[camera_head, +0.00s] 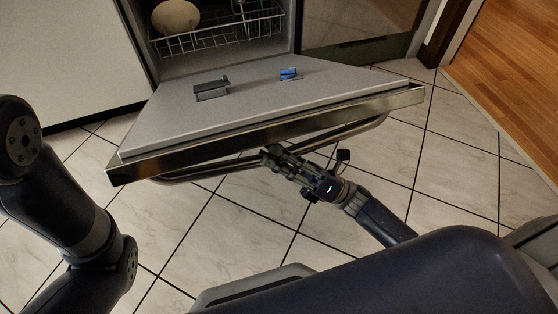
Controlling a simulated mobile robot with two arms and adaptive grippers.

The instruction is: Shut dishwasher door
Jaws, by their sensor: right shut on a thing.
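The dishwasher door (240,112) is folded down and open, its pale inner face turned up. A metal bar handle (348,131) runs along the outer side of its near edge. My right gripper (271,155) is at the middle of this handle, below the door's edge, and is shut on it. The fingertips are partly lost against the dark handle. My left arm shows at the left side of the picture, but its gripper is not in view.
A wire rack (220,36) with a round plate (175,17) sits inside the dishwasher behind the door. A white cabinet front (65,60) is at the left. Tiled floor (455,190) lies clear at the right, with wooden floor (515,70) beyond.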

